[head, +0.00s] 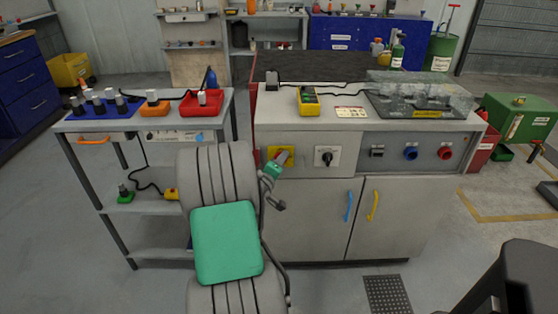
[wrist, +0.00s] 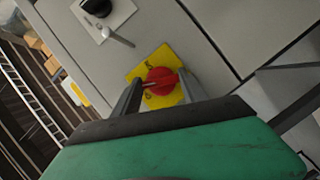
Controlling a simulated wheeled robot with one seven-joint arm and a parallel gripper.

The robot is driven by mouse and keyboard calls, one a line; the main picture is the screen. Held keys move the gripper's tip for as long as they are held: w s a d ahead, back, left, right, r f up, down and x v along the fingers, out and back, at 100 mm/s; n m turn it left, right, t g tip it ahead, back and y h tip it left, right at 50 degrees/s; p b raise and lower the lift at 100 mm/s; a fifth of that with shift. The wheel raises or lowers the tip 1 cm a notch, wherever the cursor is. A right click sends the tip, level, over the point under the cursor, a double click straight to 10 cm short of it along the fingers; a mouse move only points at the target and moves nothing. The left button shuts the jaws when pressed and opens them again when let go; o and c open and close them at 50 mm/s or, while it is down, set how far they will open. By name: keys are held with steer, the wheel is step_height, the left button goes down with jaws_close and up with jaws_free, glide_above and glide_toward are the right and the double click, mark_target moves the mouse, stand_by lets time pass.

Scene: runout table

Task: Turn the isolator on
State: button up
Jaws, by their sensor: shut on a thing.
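The isolator is a red rotary knob (wrist: 161,81) on a square yellow plate (wrist: 147,101), on the front panel of the grey bench. In the head view, its yellow plate (head: 272,153) shows at the panel's left end, with the knob partly hidden by my gripper (head: 281,159). In the wrist view, the two fingers of my gripper (wrist: 161,79) stand on either side of the knob and are shut on its handle. The handle lies nearly level across the wrist picture. Small dark marks show on the plate, too small to read.
A black rotary switch (head: 327,157) on a white plate sits just right of the isolator. Further right are several sockets, one blue (head: 410,153) and one red (head: 445,153). Cabinet doors with blue (head: 348,207) and yellow (head: 373,206) handles are below. A trolley (head: 222,118) stands left.

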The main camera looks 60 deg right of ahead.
steer(key=shift+s+d+r+m+t+y, duration=0.1)
steer(key=shift+m+t+y, duration=0.55)
steer(key=shift+m, duration=0.85)
steer(key=shift+s+d+r+m+t+y, duration=0.1)
steer(key=shift+m+t+y, duration=0.55)
steer(key=shift+m, duration=0.85)
steer(key=shift+s+d+r+m+t+y, duration=0.1)
steer(key=shift+m+t+y, duration=0.5)
steer(key=shift+m, duration=0.9)
steer(key=o, duration=1.1)
steer(key=shift+c, duration=0.2)
steer(key=o, duration=0.3)
steer(key=shift+a+f, duration=0.1)
